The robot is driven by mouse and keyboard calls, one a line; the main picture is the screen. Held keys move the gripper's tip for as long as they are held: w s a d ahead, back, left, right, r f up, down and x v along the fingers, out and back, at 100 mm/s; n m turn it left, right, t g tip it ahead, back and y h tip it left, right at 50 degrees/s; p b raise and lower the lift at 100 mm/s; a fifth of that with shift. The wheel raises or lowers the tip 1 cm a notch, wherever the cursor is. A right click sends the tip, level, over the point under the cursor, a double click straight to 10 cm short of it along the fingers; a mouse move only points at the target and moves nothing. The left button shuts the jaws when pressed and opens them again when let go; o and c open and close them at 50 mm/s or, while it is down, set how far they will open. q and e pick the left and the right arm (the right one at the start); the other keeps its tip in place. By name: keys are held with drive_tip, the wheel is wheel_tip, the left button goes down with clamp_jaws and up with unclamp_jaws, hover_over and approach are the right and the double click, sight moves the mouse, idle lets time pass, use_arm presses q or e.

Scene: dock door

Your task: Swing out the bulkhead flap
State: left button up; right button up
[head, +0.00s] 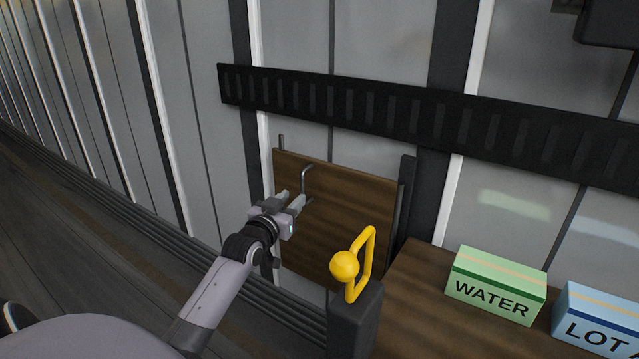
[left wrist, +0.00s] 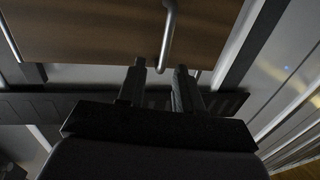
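The bulkhead flap (head: 345,215) is a brown wood-grain panel set against the grey wall in the head view. A bent metal handle (head: 304,180) stands out near its upper left. My left gripper (head: 294,198) is in front of the flap, its fingertips close to the handle's lower end. In the left wrist view the two fingers (left wrist: 160,85) are apart, with the handle (left wrist: 169,35) just beyond their tips. I cannot tell whether they touch it. The flap also shows in the left wrist view (left wrist: 95,30). My right gripper is in neither view.
A dark post with a yellow loop and ball (head: 345,265) stands in front of the flap's lower right. A green WATER box (head: 495,285) and a blue LOT box (head: 595,320) sit on a wooden surface (head: 410,315) at right. A black slotted rail (head: 400,110) crosses above the flap.

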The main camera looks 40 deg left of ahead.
sight(301, 183)
use_arm(q)
drive_tip(key=shift+w+a+r, duration=0.35)
drive_tip(key=shift+w+a, duration=0.25)
drive_tip(key=shift+w, duration=0.1)
drive_tip(key=b+x, duration=0.1)
drive_tip(key=x, duration=0.3)
drive_tip(key=shift+w+a+r, duration=0.1)
drive_tip(key=shift+w, duration=0.15)
drive_tip(key=shift+b+x, duration=0.35)
drive_tip(key=shift+x, duration=0.65)
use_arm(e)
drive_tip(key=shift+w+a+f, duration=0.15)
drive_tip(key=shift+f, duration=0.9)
use_arm(q)
clamp_jaws()
